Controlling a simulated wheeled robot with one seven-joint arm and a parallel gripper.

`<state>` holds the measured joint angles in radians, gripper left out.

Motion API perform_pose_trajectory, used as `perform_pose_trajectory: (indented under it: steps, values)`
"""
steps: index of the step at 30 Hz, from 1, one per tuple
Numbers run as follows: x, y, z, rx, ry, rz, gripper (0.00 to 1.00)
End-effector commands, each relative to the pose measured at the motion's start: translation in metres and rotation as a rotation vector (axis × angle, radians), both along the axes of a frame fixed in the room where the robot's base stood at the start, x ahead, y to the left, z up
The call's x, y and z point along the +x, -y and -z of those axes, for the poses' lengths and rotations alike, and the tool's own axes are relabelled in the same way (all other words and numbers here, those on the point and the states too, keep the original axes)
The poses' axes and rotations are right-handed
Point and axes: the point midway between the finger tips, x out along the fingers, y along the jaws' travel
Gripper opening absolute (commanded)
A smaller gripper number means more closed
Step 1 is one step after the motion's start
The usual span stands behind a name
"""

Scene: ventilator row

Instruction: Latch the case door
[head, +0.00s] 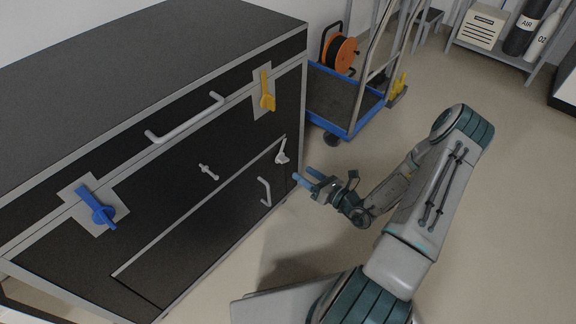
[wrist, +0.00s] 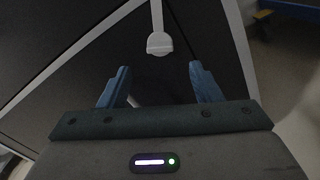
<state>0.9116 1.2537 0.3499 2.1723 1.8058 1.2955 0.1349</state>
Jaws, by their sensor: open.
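The case (head: 150,70) is a large black cabinet with grey edges at the left of the head view. Its low front door (head: 215,235) has a grey strip along the top and a light bar handle (head: 265,192). I cannot tell if it sits fully flush. A small pale latch (head: 282,152) is by the door's upper right corner; in the wrist view the latch (wrist: 159,43) hangs ahead, between and beyond the fingertips. My gripper (head: 304,175) is open and empty, its blue fingers pointing at the case front, right of the handle and below the latch. The fingers also show in the wrist view (wrist: 160,72).
A blue lever (head: 97,208), a yellow lever (head: 267,92), a long bar handle (head: 185,118) and a small grey knob (head: 208,171) stick out of the case front. A blue-edged trolley (head: 345,105) with an orange reel (head: 339,52) stands behind.

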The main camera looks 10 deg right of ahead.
Motion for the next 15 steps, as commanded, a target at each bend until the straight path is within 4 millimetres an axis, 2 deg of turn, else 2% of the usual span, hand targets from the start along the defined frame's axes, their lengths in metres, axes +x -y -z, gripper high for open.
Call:
perform_pose_trajectory:
  steps: [6, 15]
  values:
    - [0.037, -0.027, 0.003, -0.004, 0.002, -0.003, 0.58]
    - [0.064, -0.046, 0.001, -0.002, 0.001, -0.001, 0.58]
